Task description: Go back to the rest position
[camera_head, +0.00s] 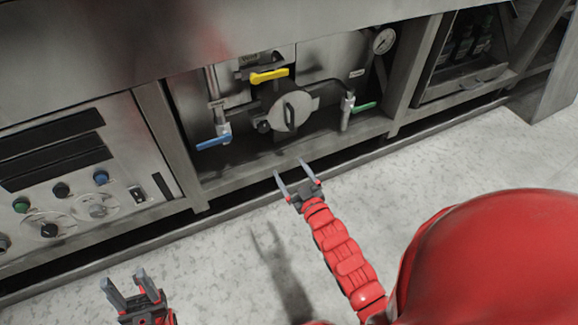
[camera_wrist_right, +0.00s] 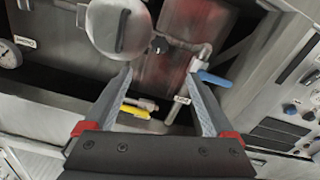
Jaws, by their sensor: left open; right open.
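My right gripper (camera_head: 296,180) is open and empty, held over the floor in front of the machine's valve recess. Its two fingers also show in the right wrist view (camera_wrist_right: 160,98), spread apart with nothing between them that they touch. My left gripper (camera_head: 126,292) is open and empty at the lower left of the head view, above the floor. Both grippers are apart from the machine.
The recess holds a yellow-handled valve (camera_head: 269,76), a blue-handled valve (camera_head: 213,143), a green-handled valve (camera_head: 364,107), a round cover (camera_head: 291,110) and a gauge (camera_head: 383,41). A control panel (camera_head: 80,185) stands left. The pale floor (camera_head: 470,160) is clear.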

